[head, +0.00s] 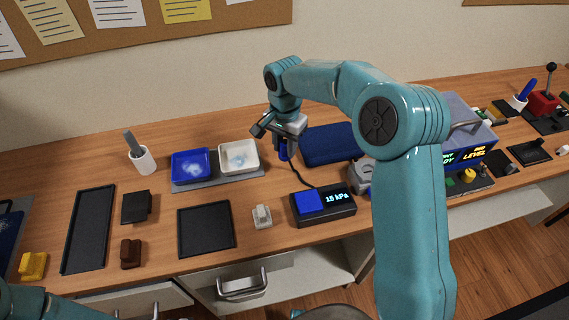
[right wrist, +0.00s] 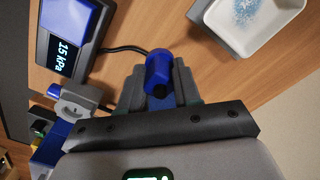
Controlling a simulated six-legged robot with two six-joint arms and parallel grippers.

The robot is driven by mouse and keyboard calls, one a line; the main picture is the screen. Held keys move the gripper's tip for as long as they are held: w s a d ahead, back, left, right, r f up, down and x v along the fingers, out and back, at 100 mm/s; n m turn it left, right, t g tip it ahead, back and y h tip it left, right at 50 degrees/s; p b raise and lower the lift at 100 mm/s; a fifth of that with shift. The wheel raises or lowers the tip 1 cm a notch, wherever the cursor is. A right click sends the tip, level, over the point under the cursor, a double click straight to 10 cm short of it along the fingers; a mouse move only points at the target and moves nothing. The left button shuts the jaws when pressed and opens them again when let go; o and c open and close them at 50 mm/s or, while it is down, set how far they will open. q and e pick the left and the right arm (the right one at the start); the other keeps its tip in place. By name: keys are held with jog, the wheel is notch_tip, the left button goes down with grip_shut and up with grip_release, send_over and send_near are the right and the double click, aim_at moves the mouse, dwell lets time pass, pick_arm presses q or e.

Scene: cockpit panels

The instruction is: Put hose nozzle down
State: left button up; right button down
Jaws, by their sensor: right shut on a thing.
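My right gripper (head: 287,132) is shut on the blue hose nozzle (head: 283,151) and holds it above the desk, between the white tray and the pressure unit. In the right wrist view the nozzle (right wrist: 158,68) sits between the two grey fingers. A black hose (right wrist: 122,49) runs from it to the black pressure unit (head: 338,207), which has a blue top and reads 15 kPa. A grey fixture (head: 361,176) stands right of the unit, partly hidden by my arm; it also shows in the right wrist view (right wrist: 76,98). My left gripper is out of view.
A blue tray (head: 190,166) and a white tray (head: 239,160) with pale blue contents stand left of the gripper. A dark blue case (head: 329,145) lies behind the unit. A small grey switch (head: 262,216) and an empty black tray (head: 206,230) are nearer the front edge.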

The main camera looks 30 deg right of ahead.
aim_at(285, 143)
notch_tip(285, 143, down, 8)
jog(key=shift+r, duration=0.25)
jog(key=shift+f+b, duration=0.35)
jog(key=shift+f, duration=0.2)
jog(key=c, duration=0.8)
grip_release()
jog(key=shift+r, duration=0.15)
jog(key=shift+c, duration=0.2)
jog(key=shift+o, duration=0.3)
jog(key=shift+r+p, duration=0.15)
jog(key=shift+p, duration=0.15)
notch_tip(285, 143, up, 13)
jog(key=shift+f, duration=0.2)
